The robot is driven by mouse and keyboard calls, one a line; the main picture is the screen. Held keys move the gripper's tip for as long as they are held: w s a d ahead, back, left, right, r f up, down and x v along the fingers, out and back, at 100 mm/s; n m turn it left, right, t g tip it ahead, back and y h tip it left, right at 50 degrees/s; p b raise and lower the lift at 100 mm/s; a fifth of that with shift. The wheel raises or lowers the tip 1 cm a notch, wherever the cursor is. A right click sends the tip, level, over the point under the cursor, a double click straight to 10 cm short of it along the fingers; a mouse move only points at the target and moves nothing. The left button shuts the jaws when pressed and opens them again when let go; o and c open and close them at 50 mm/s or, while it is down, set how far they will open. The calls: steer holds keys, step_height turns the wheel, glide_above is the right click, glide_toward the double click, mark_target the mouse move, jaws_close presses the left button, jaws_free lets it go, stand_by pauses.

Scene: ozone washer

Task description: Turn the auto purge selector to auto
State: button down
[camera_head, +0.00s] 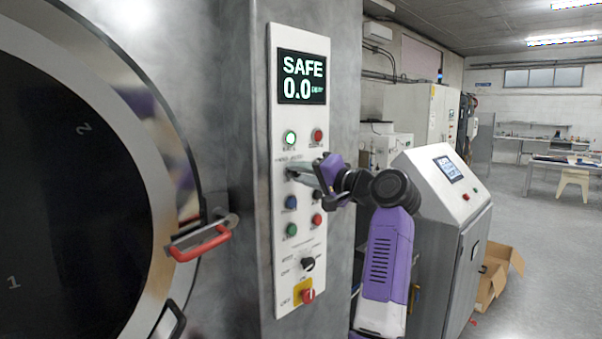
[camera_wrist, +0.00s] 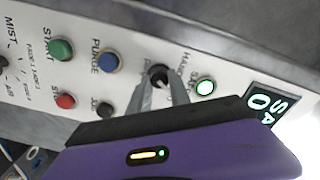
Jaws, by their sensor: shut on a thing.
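The auto purge selector is a small black knob (camera_wrist: 158,73) on the white control panel (camera_head: 285,100). In the wrist view my gripper (camera_wrist: 160,85) has its two grey fingers at either side of the knob and is shut on it. The printed label beside the knob is partly covered, and the knob's exact pointing direction is hard to read. In the head view my gripper (camera_head: 294,171) reaches the panel from the right, below the lamps, and its fingers hide the knob.
A lit green lamp (camera_head: 290,138) and a red lamp (camera_head: 318,136) sit above the knob. A blue button (camera_head: 291,202), green button (camera_head: 291,230) and another black selector (camera_head: 308,264) are below. A red door handle (camera_head: 200,243) sticks out at left. A grey cabinet (camera_head: 440,225) stands right.

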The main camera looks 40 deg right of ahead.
steer(key=c, duration=1.2)
jaws_free()
steer(key=shift+c, duration=0.2)
steer(key=s+b, duration=0.2)
steer(key=s, duration=0.6)
steer(key=shift+d, duration=0.15)
